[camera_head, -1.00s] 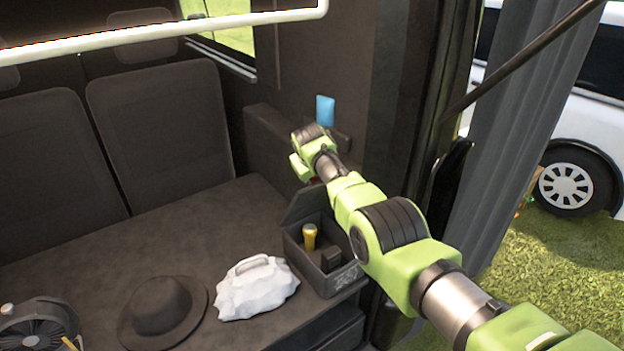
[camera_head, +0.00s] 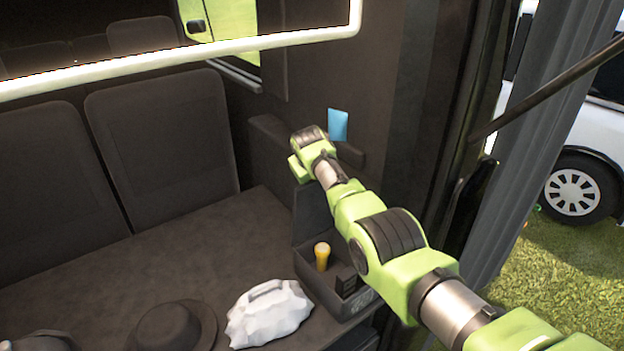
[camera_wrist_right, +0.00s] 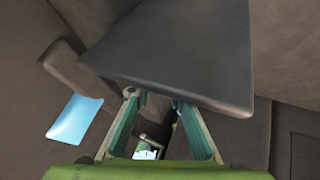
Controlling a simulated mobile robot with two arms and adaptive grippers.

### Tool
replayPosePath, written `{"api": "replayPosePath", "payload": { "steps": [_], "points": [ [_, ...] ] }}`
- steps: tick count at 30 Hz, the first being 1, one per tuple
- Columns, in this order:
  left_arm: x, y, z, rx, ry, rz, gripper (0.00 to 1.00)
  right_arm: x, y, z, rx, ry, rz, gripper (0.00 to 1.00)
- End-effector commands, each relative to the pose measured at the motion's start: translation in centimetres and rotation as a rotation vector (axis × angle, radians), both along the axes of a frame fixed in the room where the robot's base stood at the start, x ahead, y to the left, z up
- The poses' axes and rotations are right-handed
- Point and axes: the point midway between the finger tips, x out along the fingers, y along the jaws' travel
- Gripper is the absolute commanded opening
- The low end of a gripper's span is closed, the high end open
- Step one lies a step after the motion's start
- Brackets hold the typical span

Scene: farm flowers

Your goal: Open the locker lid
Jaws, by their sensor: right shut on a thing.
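The locker is a small dark open box (camera_head: 330,298) at the right end of the bench seat, with a yellow-handled tool (camera_head: 322,256) standing inside. Its dark lid (camera_head: 307,213) is raised, standing roughly upright at the back of the box. My right gripper is over the lid's upper edge in the head view, its fingers mostly hidden by my wrist. In the right wrist view the lid (camera_wrist_right: 185,50) is a large dark panel just beyond the fingers of my right gripper (camera_wrist_right: 160,105), which is shut on it; the exact contact is hard to see. My left gripper is not in view.
A white crumpled bag (camera_head: 268,314) and a dark hat (camera_head: 175,326) lie on the seat left of the box. A blue card (camera_head: 338,125) is on the wall behind my wrist. A pale bar (camera_head: 180,55) crosses the upper left.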

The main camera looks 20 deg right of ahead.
Motion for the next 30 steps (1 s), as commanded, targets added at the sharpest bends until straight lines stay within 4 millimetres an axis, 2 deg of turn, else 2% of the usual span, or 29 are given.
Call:
{"api": "replayPosePath", "payload": {
  "steps": [11, 12, 13, 30],
  "points": [
    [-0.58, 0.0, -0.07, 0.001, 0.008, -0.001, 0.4, -0.07, 0.18, -0.29, 0.004, 0.002, 0.001, 0.0],
    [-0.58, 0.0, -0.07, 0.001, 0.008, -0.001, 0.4, -0.07, 0.18, -0.31, 0.004, 0.002, 0.001, 0.27],
    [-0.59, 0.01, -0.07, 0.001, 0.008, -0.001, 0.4, -0.08, 0.18, -0.31, 0.004, 0.003, 0.002, 0.34],
    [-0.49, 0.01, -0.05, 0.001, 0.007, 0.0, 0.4, -0.4, 0.25, 0.58, 0.001, 0.0, 0.0, 0.35]
  ]
}}
